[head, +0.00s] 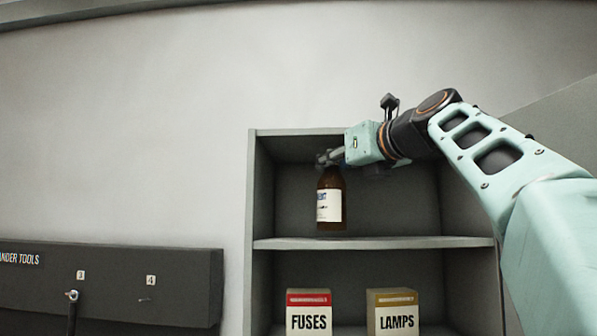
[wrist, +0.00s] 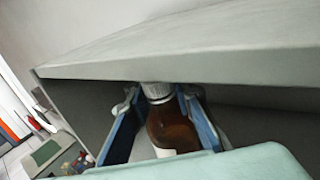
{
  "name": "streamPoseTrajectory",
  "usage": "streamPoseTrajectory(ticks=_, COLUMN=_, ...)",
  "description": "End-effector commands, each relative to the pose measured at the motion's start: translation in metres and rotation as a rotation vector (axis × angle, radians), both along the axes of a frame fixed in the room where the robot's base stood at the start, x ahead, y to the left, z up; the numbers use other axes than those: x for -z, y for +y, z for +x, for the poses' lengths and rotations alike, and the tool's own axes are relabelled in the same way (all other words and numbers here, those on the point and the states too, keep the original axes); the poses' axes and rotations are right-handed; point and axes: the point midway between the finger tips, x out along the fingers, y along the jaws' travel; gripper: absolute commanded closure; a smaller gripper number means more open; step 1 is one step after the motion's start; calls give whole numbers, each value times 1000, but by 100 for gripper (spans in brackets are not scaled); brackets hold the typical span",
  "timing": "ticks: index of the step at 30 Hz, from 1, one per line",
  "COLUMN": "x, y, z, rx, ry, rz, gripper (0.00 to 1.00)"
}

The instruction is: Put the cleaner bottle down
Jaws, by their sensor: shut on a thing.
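The cleaner bottle (head: 329,204) is brown with a white label, upright inside the upper compartment of a grey shelf unit (head: 370,243). Its base is at or just above the middle shelf board; I cannot tell whether it touches. My gripper (head: 328,160) reaches in from the right and is shut on the bottle near its neck. In the wrist view the bottle (wrist: 171,130) stands between my two blue-lined fingers (wrist: 158,103), with its grey cap just under the unit's top board. The lower label is partly hidden there by my gripper body.
The shelf board is clear to the right of the bottle. Below stand a red-topped FUSES box (head: 309,313) and a tan-topped LAMPS box (head: 393,313). A dark tool panel (head: 120,285) hangs at left.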

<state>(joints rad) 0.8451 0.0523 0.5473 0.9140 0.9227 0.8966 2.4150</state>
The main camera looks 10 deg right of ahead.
Motion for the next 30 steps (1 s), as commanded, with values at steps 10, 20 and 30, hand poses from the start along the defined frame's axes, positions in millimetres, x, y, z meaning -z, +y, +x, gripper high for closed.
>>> streamPoseTrajectory(ticks=10, x=13, y=12, z=29, rx=0, ry=1, rz=0, gripper=100)
streamPoseTrajectory(ticks=20, x=16, y=12, z=29, rx=-2, ry=1, rz=1, gripper=81)
streamPoseTrajectory(ticks=30, x=15, y=12, z=29, rx=-2, ry=1, rz=1, gripper=63)
